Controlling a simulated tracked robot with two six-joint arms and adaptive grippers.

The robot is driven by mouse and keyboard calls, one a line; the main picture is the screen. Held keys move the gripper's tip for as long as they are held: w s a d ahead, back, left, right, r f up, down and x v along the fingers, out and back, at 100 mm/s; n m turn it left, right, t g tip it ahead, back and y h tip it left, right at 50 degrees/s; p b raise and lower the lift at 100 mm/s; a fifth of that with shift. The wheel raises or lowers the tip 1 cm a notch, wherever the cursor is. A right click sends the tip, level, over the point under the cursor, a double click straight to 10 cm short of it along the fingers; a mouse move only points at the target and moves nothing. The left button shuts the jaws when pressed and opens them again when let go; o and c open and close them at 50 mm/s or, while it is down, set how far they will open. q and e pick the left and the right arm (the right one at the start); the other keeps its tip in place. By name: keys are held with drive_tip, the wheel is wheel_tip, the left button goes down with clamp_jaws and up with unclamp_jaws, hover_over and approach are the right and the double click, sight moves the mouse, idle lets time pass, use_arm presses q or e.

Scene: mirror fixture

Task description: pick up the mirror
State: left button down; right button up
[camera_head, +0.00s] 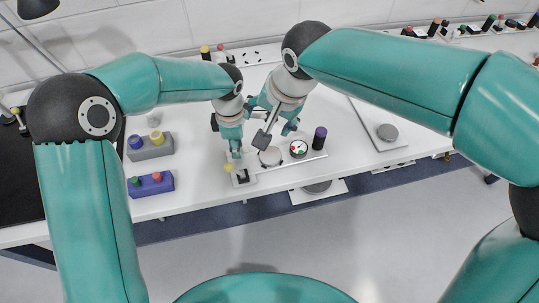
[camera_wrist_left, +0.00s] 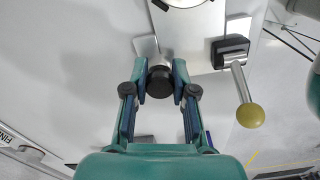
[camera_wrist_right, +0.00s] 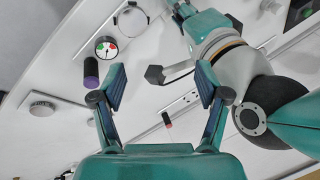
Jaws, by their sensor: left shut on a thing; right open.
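A round silvery disc (camera_head: 270,157), which looks like the mirror, lies on the white fixture plate. It also shows in the right wrist view (camera_wrist_right: 131,19), and partly at the top edge of the left wrist view (camera_wrist_left: 185,2) with dark clips on its rim. My left gripper (camera_head: 235,153) is beside the disc, to its left. In the left wrist view my left gripper (camera_wrist_left: 160,78) is shut on a dark round knob (camera_wrist_left: 160,88); whether the knob belongs to the mirror I cannot tell. My right gripper (camera_wrist_right: 160,82) is open and empty, above the table behind the disc.
A lever with a yellow ball (camera_wrist_left: 250,115) stands close to the left gripper. A dial gauge (camera_head: 298,149) and a dark purple-topped cylinder (camera_head: 319,138) stand right of the disc. Grey (camera_head: 150,148) and blue (camera_head: 150,184) blocks with pegs are at left. My two arms are close together.

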wheel_tip(320, 180, down, 4)
drive_tip(key=d+n+t, duration=0.1)
drive_tip(key=n, duration=0.6)
drive_tip(key=n+h, duration=0.1)
hover_over(270, 155)
drive_tip(key=s+d, duration=0.1)
drive_tip(key=s, duration=0.2)
drive_tip(key=f, duration=0.8)
drive_tip(key=shift+w, duration=0.25)
drive_tip(key=shift+x, duration=2.9)
drive_tip(key=shift+d, duration=0.15)
drive_tip(key=c, duration=1)
drive_tip(key=shift+r, duration=0.1)
